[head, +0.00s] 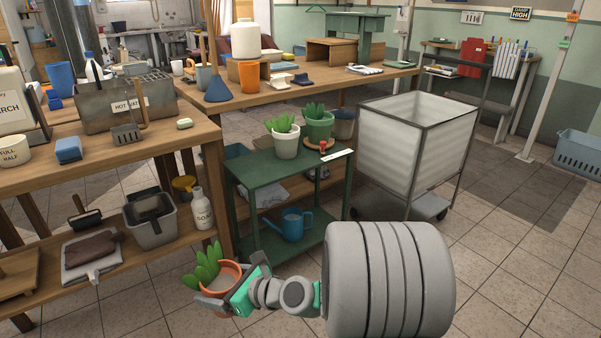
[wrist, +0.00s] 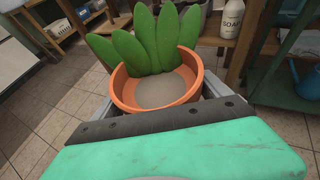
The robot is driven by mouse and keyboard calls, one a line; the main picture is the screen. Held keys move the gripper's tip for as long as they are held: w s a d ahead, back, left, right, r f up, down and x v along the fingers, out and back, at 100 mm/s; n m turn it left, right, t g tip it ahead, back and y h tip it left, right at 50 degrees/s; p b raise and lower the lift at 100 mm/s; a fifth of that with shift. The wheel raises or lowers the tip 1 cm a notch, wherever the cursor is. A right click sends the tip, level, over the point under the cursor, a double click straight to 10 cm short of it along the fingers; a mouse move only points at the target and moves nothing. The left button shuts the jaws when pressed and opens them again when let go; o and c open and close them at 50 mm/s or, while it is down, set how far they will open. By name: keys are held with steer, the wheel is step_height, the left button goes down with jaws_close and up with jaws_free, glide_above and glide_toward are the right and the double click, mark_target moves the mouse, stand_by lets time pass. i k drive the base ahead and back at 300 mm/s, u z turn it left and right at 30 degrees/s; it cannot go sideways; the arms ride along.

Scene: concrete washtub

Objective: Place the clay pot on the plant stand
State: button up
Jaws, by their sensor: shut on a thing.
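The clay pot (head: 229,273) is orange terracotta with a green plant and grey soil. My gripper (head: 222,296) is shut on it and holds it in front of the shelves, low in the head view. In the wrist view the pot (wrist: 121,92) sits upright or nearly so between the jaws (wrist: 155,105), its lower part hidden. The green plant stand (head: 255,176) is in the middle of the head view, beyond the pot. Its top carries a white pot with a plant (head: 286,143), a green pot with a plant (head: 318,130) and a small label (head: 337,155).
A blue watering can (head: 290,224) stands on the stand's lower shelf. A wire-framed laundry cart (head: 405,150) is right of the stand. The wooden bench (head: 150,143) at left has a grey bucket (head: 152,222) and soap bottle (head: 200,208) below. The front of the stand's top looks clear.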

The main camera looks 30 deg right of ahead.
mark_target(249, 165)
steer(key=u, duration=0.05)
steer(key=k, duration=1.1)
steer(key=u, duration=0.75)
steer(key=i, duration=1.7)
steer(key=z, duration=1)
steer(key=i, duration=0.5)
steer(key=z, duration=0.3)
